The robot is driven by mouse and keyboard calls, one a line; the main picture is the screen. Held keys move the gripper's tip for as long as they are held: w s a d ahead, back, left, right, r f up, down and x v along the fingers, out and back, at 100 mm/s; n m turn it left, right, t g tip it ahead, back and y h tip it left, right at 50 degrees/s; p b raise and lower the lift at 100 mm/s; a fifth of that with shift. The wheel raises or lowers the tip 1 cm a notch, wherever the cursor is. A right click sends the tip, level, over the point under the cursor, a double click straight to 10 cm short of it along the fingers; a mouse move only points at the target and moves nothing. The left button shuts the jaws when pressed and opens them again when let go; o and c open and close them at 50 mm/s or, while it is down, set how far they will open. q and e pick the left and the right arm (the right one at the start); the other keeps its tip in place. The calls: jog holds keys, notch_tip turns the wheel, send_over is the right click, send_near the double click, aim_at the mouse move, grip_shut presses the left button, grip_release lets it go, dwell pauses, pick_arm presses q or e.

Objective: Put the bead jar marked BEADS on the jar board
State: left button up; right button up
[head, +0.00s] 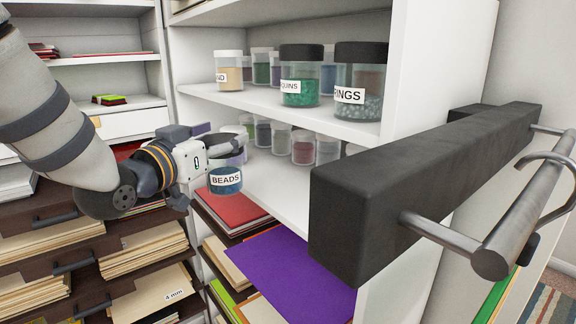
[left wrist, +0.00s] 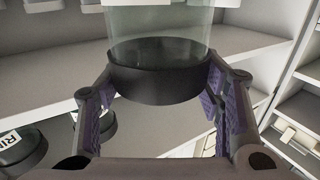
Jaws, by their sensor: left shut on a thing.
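The bead jar marked BEADS (head: 225,181) is a clear jar with blue contents and a dark lid. I cannot pick out the jar board in either view. My right gripper is in neither view.
Jars stand on the upper shelf (head: 260,98), including a SEQUINS-like green one (head: 300,90) and one reading "PINGS" (head: 359,105). More jars (head: 303,150) stand on the shelf below. A large dark bar (head: 400,180) with metal rods blocks the right foreground. Purple sheets (head: 290,270) lie underneath.

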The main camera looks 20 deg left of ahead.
pick_arm(q)
jog(key=shift+w+f, duration=0.35)
jog(key=shift+w+a+r, duration=0.1)
jog(key=shift+w+r, duration=0.2)
jog(key=shift+w, duration=0.3)
jog(key=w+f+b, duration=0.1)
jog(key=w+f, duration=0.2)
jog(key=w, duration=1)
jog(key=shift+d+f, duration=0.3)
jog(key=shift+d, duration=0.05)
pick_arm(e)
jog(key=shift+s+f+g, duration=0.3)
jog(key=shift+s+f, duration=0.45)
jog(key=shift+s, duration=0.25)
pick_arm(q)
jog(key=shift+f, duration=0.1)
jog(key=o, duration=1.9)
jog(key=shift+f, duration=0.1)
